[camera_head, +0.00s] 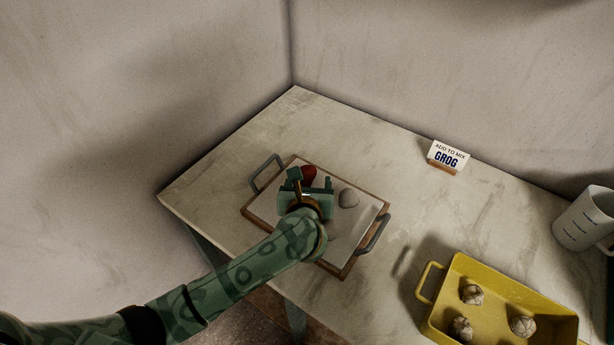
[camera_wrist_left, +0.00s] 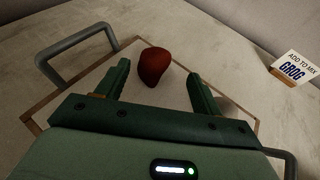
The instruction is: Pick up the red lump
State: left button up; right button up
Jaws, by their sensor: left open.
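The red lump (camera_head: 309,173) lies on a white-topped, wood-edged tray (camera_head: 258,207) with grey handles. In the head view my left gripper (camera_head: 311,181) covers part of the lump. In the left wrist view the red lump (camera_wrist_left: 154,66) shows whole, near the far ends of my open fingers and roughly midway between them. The left gripper (camera_wrist_left: 158,80) is open and empty. I cannot tell its exact height over the tray. My right gripper is not in view.
A yellow tray (camera_head: 452,289) with several pale lumps stands at the lower right. A measuring jug (camera_head: 583,220) is at the right edge. A "GROG" sign (camera_head: 446,156) stands near the back wall. The tabletop between the trays is clear. Walls close off the back.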

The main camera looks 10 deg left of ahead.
aim_at(306, 177)
pick_arm(q)
jog(key=x, duration=0.1)
jog(key=b+x, duration=0.1)
jog(key=x, duration=0.3)
jog(key=shift+a+f+b, duration=0.15)
jog(key=shift+a+b, duration=0.15)
jog(key=shift+a, duration=0.05)
jog(key=c, duration=1.1)
